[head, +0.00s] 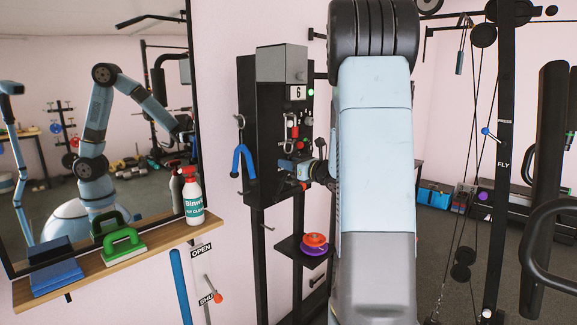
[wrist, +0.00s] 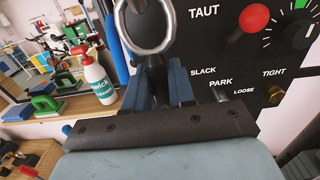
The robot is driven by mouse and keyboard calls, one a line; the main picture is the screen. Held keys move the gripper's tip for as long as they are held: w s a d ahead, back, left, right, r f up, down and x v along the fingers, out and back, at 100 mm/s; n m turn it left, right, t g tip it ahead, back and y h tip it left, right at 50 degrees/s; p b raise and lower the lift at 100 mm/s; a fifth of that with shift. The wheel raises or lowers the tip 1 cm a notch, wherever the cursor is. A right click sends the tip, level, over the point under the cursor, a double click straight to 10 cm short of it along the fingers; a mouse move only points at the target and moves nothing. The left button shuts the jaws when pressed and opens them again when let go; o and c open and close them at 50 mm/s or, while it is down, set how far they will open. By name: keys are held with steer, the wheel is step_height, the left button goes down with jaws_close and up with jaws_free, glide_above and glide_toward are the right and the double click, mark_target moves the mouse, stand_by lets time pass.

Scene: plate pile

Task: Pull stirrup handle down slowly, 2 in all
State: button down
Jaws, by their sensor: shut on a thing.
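The black machine panel (head: 259,110) stands on a rack in the head view, with a small sign reading 6 (head: 298,93). My gripper (head: 298,168) is at the lower front of this panel, partly hidden behind my arm. In the wrist view its two blue fingers (wrist: 160,88) are closed around a narrow dark piece just below a shiny metal ring (wrist: 148,28). This piece looks like the stirrup handle, but most of it is hidden by the fingers and the dark mounting plate.
A blue forked piece (head: 243,160) hangs from a clip on the panel's left side. A shelf (head: 150,243) left holds a spray bottle (head: 193,205) and a green-handled block (head: 122,242). In the wrist view, a red knob (wrist: 254,19) and a dial are close to the fingers' right.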

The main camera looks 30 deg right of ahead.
mark_target(289, 154)
steer(key=shift+r, duration=1.05)
steer(key=shift+r, duration=0.45)
steer(key=c, duration=0.9)
jaws_free()
steer(key=shift+o, duration=0.2)
